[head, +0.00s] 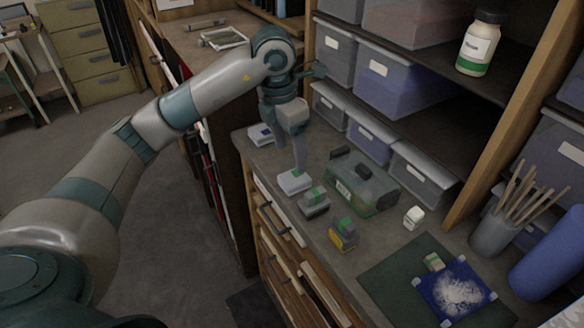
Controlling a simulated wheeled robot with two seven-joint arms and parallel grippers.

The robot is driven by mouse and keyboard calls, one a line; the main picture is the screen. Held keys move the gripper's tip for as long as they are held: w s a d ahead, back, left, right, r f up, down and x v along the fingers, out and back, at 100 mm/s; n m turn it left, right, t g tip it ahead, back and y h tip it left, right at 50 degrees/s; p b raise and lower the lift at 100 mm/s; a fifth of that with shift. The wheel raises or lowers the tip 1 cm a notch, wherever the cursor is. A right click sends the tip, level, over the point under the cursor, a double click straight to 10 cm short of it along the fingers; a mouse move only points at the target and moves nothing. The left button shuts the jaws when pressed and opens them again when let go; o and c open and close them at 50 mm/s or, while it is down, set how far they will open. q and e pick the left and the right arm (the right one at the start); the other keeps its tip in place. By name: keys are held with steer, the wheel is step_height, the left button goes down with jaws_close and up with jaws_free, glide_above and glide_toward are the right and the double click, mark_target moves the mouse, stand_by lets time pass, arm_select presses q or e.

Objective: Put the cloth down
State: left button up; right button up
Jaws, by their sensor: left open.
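My left gripper (299,167) points down over the left part of the grey worktop (325,232). It is open, and its fingertips are just above or at a small pale folded pad (294,182), which looks like the cloth. The pad lies flat near the worktop's front edge. I cannot tell whether the fingers touch it. A second pale and blue pad (261,134) lies further back to the left, partly beside the gripper. My right gripper is not in view.
Right of the pad stand a small grey-green block (314,202), a yellow and dark block (343,235), a green-grey case (372,190) and a small white jar (413,217). A dark mat (385,281) holds a blue sheet with white powder (458,291). Shelf bins (424,172) stand behind.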

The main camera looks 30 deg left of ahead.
arm_select(q)
steer(key=shift+s+a+r+b, duration=0.1)
steer(key=shift+s+r+b, duration=0.1)
steer(key=shift+r, duration=0.9)
steer(key=shift+s+a+r+b, duration=0.1)
steer(key=shift+r+b, duration=0.1)
steer(key=shift+r, duration=0.85)
steer(key=shift+d+f, duration=0.1)
